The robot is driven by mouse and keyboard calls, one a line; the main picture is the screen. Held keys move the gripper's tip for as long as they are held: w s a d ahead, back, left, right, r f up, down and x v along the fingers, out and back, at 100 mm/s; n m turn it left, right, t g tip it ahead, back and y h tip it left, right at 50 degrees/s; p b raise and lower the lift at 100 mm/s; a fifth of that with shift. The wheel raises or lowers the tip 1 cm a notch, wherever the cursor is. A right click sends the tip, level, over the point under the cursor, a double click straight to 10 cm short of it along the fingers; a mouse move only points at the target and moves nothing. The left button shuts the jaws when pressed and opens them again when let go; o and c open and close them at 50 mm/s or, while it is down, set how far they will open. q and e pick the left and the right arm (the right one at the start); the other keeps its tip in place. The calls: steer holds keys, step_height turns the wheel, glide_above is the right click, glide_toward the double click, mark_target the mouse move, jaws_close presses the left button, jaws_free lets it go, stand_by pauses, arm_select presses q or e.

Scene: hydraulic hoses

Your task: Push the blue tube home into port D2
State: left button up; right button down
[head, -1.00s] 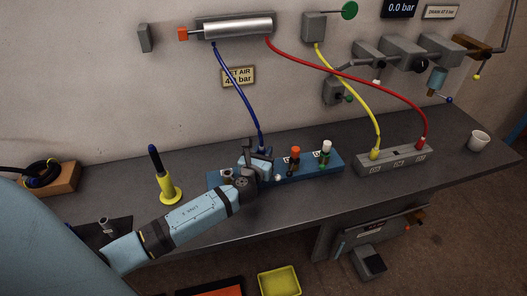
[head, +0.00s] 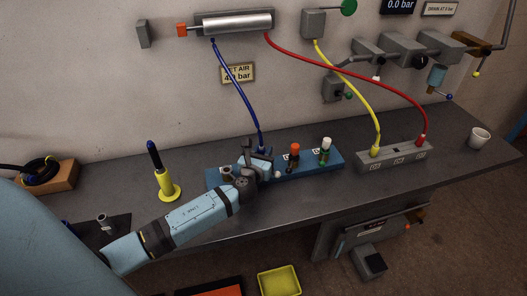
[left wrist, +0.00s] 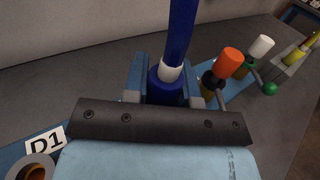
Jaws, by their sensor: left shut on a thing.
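The blue tube (head: 238,98) hangs from the silver cylinder on the wall down to the blue port block (head: 328,168). It also shows in the left wrist view (left wrist: 181,35), with a white band just above a dark blue collar (left wrist: 167,88). My left gripper (head: 257,160) is shut on the tube's lower end at the block, with a finger on each side of the collar. The D1 port (left wrist: 36,170) shows at the lower left of the wrist view. Port D2 and its label are hidden behind the gripper, so I cannot tell how deep the tube sits. My right gripper is not in view.
Orange-topped (head: 294,151) and white-topped (head: 326,146) valves stand on the block to the right. A grey block (head: 394,163) holds the yellow and red hoses. A yellow-based stand (head: 170,190) is at left. A cup (head: 479,139) stands far right.

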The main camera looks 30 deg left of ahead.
arm_select(q)
steer(key=o, duration=1)
steer(key=shift+s+f, duration=0.2)
steer(key=shift+f, duration=0.4)
steer(key=shift+s+d, duration=0.15)
steer(key=shift+s, duration=0.3)
steer(key=r+b+v, duration=0.1)
steer(key=v, duration=1.1)
steer(key=shift+s+d, duration=0.2)
steer(key=shift+s, duration=0.15)
